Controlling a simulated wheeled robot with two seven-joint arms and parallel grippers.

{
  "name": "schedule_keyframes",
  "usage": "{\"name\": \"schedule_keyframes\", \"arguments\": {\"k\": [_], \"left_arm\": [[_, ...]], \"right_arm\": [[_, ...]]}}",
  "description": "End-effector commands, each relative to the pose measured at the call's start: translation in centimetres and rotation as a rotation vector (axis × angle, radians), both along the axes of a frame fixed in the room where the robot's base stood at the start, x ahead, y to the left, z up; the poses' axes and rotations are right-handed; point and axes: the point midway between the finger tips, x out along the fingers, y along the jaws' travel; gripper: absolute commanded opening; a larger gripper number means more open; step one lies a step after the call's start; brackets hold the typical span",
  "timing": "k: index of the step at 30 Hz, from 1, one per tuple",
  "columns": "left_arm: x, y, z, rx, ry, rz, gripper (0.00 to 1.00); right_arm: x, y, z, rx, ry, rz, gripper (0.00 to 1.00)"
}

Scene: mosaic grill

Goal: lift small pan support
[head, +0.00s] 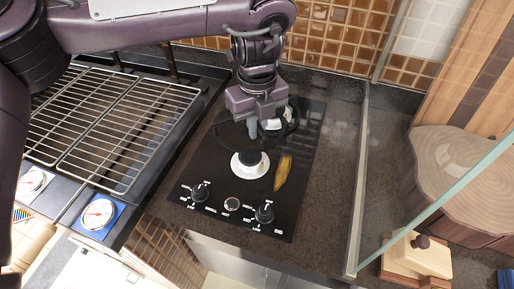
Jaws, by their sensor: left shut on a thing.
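My left gripper (264,122) reaches down over the black cooktop (222,190). It is shut on a dark pan support (222,131), which shows as thin black bars beside and behind the fingers. The support is around the back burner's area; whether it touches the cooktop I cannot tell. The back burner (287,113) is white and partly hidden by the gripper. The front burner (243,170) is white with a black cap. My right gripper is not in view.
A yellow-brown elongated item (283,172) lies on the cooktop right of the front burner. Several knobs (264,212) line its front. A wire grill (120,120) stands at left. A glass panel (440,200) rises at right, with clear dark counter (335,190) before it.

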Motion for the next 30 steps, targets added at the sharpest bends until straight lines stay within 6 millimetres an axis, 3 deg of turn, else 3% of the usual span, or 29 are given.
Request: {"name": "schedule_keyframes", "arguments": {"k": [1,6,13,30], "left_arm": [[0.2,0.0,1.4,0.002,-0.008,0.000,0.00],[0.1,0.0,4.3,0.002,-0.004,-0.001,0.00],[0.0,0.0,6.5,0.000,-0.001,0.000,0.00],[0.0,0.0,10.5,0.000,0.000,-0.001,0.00]], "right_arm": [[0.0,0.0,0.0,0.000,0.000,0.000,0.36],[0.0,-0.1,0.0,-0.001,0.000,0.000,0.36],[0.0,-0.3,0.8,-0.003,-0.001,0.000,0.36],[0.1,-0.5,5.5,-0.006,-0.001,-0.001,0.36]]}}
